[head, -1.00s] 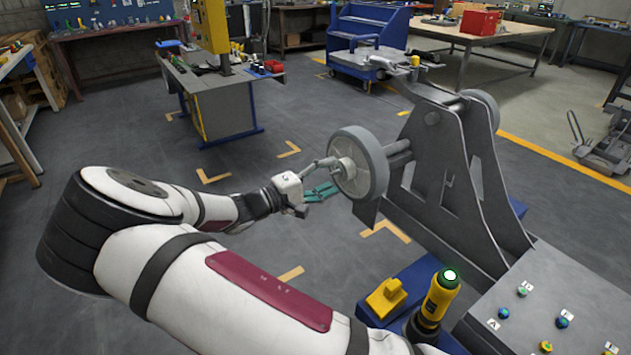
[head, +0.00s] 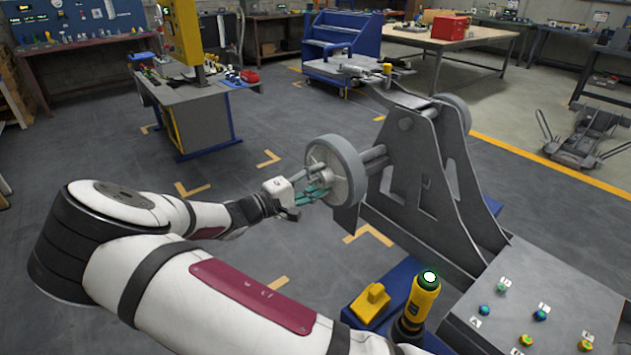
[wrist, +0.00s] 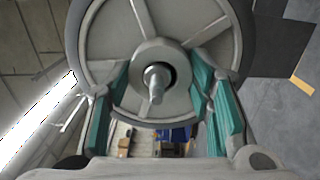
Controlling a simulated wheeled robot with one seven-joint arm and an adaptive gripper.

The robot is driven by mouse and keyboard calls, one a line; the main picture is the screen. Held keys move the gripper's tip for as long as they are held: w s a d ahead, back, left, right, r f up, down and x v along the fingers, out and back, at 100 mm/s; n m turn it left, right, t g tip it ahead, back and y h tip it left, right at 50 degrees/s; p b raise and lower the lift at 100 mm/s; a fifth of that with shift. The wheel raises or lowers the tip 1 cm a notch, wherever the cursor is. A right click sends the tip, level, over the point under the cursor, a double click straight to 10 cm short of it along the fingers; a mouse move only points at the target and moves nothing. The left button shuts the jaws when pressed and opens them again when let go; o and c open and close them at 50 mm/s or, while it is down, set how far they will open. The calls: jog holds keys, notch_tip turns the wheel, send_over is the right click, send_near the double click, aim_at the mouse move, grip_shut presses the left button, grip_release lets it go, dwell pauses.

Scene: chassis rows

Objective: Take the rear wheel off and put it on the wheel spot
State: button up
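A grey wheel with a pale hub (head: 335,170) sits on the near end of the axle of a grey chassis stand (head: 430,165). In the wrist view, the wheel (wrist: 100,30) fills the upper middle, with a bolt-like axle end (wrist: 155,82) at its centre. My gripper (head: 318,187) is close in front of the wheel's face. Whether the fingertips touch the wheel face is unclear. I cannot identify the wheel spot.
Another wheel (head: 455,108) is on the stand's far side. A yellow-black device with a lit top (head: 418,300), a yellow block (head: 370,302) and a button panel (head: 530,310) are at front right. A grey workbench (head: 195,110) stands behind. Open floor lies between.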

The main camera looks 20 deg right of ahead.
jog(key=o, duration=0.7)
jog(key=c, duration=0.8)
jog(key=shift+o, duration=0.2)
jog(key=v, duration=1.4)
jog(key=shift+p, duration=0.3)
dwell(0.7)
jog(key=shift+r, duration=0.1)
